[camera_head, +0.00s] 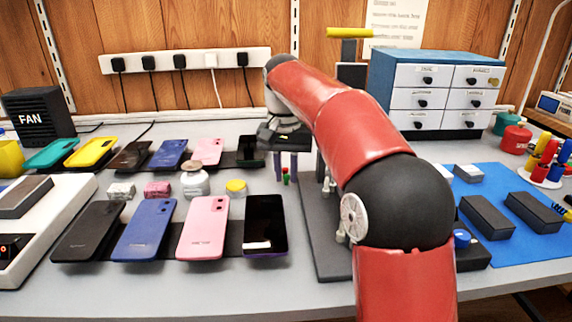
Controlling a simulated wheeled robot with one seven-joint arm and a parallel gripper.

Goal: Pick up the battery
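I cannot tell for sure which thing is the battery. Two dark rectangular blocks (486,218) lie on the blue mat (492,180) at the right. My gripper (287,178) points down over the grey table at the back middle, right of the row of phones. Its two fingers look apart.
Two rows of phones, including a pink phone (204,228), lie at the left. A drawer cabinet (437,92) stands behind, right of my arm. A white device (45,225) is at far left.

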